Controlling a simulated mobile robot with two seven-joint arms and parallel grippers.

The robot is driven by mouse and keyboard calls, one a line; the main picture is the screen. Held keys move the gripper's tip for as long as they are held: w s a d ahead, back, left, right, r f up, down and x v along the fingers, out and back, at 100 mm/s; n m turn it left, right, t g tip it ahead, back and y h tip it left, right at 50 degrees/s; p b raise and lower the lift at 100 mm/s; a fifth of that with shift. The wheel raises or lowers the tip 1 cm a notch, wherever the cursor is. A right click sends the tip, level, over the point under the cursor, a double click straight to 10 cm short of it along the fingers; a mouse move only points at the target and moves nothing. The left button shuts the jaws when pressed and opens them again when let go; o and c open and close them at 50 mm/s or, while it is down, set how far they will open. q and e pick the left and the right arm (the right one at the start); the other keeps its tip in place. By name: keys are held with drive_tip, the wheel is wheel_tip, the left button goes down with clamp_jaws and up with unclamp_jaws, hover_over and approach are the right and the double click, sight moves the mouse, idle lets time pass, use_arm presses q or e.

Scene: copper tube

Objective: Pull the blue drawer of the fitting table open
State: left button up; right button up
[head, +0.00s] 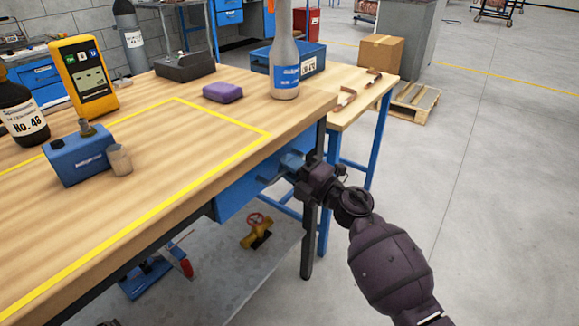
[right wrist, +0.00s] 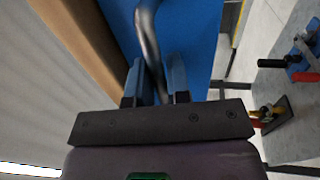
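The fitting table (head: 150,190) has a wooden top with a yellow outlined area. Its blue drawer (head: 245,190) sits under the front edge towards the right end, and looks shut. My right gripper (head: 295,165) is at the drawer front. In the right wrist view, the metal drawer handle (right wrist: 150,45) runs between the two close-set fingers (right wrist: 157,85), which look shut on it. The blue drawer front (right wrist: 190,40) lies just beyond them. Contact on both sides is hard to make out. My left gripper is not in view.
On the top are a blue device (head: 78,157), a yellow meter (head: 85,75), a purple block (head: 222,92) and a grey bottle (head: 284,60). A lower shelf holds a yellow valve with red wheel (head: 257,230). A second table (head: 350,105) adjoins.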

clamp_jaws()
use_arm(q)
drive_tip(key=p, duration=0.3)
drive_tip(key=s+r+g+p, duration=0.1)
drive_tip(key=p, duration=0.2)
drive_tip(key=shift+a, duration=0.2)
use_arm(e)
drive_tip(key=r+v, duration=0.2)
drive_tip(key=v, duration=1)
drive_tip(key=r+v, duration=0.2)
drive_tip(key=v, duration=1)
drive_tip(key=shift+s+d+r, duration=0.35)
drive_tip(key=shift+d, duration=0.15)
drive_tip(key=shift+o, duration=2.2)
unclamp_jaws()
